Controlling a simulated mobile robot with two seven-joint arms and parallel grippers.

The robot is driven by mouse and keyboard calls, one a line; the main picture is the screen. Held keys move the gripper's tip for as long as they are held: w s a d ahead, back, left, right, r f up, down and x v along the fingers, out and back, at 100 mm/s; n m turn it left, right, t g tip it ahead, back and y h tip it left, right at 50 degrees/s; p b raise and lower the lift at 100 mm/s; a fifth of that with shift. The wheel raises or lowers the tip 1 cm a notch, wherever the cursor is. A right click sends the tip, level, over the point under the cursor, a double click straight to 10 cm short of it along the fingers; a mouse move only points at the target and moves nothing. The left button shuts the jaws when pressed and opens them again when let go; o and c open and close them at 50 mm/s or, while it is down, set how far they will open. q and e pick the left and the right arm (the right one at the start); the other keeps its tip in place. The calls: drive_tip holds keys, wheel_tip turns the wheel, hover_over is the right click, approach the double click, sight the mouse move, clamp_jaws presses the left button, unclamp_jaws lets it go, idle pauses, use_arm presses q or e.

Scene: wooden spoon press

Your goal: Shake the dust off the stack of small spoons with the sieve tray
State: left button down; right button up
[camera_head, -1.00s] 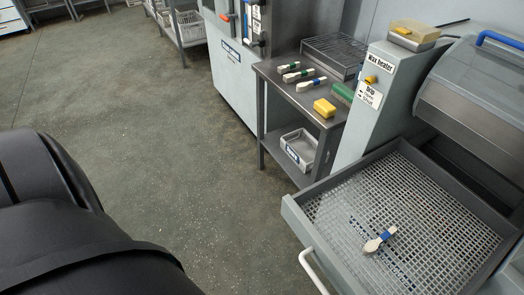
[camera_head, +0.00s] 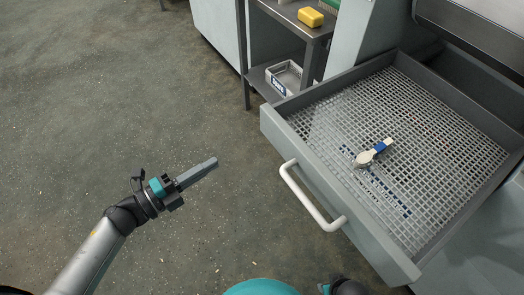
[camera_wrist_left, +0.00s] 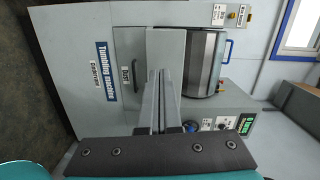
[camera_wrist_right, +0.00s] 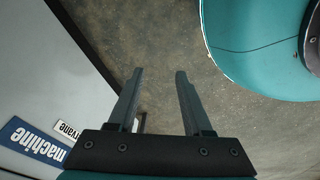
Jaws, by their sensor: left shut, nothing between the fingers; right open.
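The sieve tray (camera_head: 310,97) is a pulled-out grey drawer with a white mesh floor and a white handle (camera_head: 309,197) on its front. The stack of small spoons (camera_head: 373,152), pale with a blue band, lies on the mesh near the middle. My left gripper (camera_head: 207,166) is left of the handle, over the floor, apart from the tray; it is shut and empty. The left wrist view shows its closed fingers (camera_wrist_left: 157,100) before a grey tumbling machine.
A metal side table (camera_head: 289,17) with a yellow block (camera_head: 310,17) stands behind the tray. A grey labelled bin (camera_head: 284,77) sits on its lower shelf. The speckled floor (camera_head: 120,90) on the left is free.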

use_arm(q)
drive_tip(key=m+h, duration=0.1)
drive_tip(key=m, duration=0.1)
drive_tip(key=g+b, duration=0.1)
drive_tip(key=b, duration=0.1)
approach(274, 135)
drive_tip(key=x, duration=0.5)
drive_tip(key=shift+w, duration=0.15)
drive_tip(key=shift+x, duration=0.85)
use_arm(e)
drive_tip(key=shift+w+a+r, duration=0.55)
drive_tip(key=shift+w+r, duration=0.25)
drive_tip(key=shift+r, duration=0.1)
drive_tip(key=shift+w+a+r, duration=0.55)
drive_tip(key=shift+w+r, duration=0.25)
drive_tip(key=shift+r, duration=0.05)
use_arm(q)
drive_tip(key=shift+d, duration=0.1)
